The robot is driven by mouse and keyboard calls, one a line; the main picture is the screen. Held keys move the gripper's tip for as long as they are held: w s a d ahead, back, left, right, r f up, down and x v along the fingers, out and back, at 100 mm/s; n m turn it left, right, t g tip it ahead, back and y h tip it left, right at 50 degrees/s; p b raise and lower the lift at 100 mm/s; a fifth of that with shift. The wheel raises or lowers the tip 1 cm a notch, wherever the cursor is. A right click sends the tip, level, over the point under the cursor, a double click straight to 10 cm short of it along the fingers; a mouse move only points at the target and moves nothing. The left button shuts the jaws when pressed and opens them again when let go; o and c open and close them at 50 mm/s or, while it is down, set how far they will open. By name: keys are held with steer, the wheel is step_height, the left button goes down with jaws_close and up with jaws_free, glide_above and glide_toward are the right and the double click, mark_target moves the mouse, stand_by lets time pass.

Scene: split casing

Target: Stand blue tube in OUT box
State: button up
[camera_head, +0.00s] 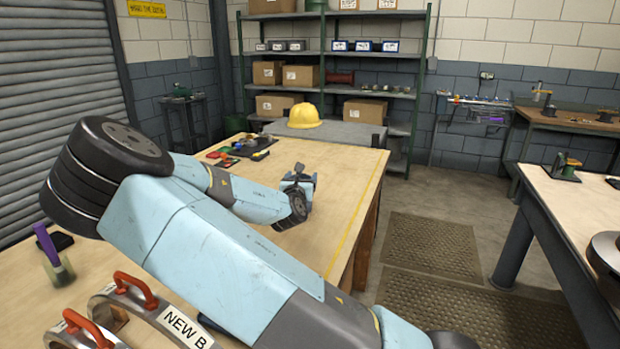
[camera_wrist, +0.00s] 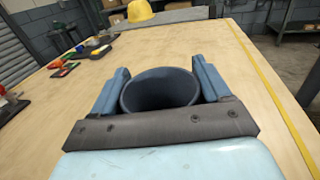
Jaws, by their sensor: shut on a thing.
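My gripper (camera_head: 299,178) is over the far part of the wooden bench, and its fingers also show in the wrist view (camera_wrist: 160,70). It is shut on a dark slate-blue round hollow thing, which looks like the blue tube (camera_wrist: 160,106). The wrist view looks into its open round mouth, with one finger on each side. Its lower end is hidden, so I cannot tell whether it touches the bench. In the head view the tube is too small and covered to make out. I cannot pick out a box marked OUT; the small shelf labels are unreadable.
The bench top (camera_head: 345,170) is clear around my gripper. A yellow hard hat (camera_head: 304,115) is at the far end, with dark trays of small coloured parts (camera_head: 250,148) nearby. Near left are a purple-topped tube (camera_head: 46,245) and metal arches with red handles (camera_head: 135,289), labelled "NEW B".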

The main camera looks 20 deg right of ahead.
steer(key=shift+f, duration=0.15)
steer(key=o, duration=1.3)
steer(key=shift+o, duration=0.2)
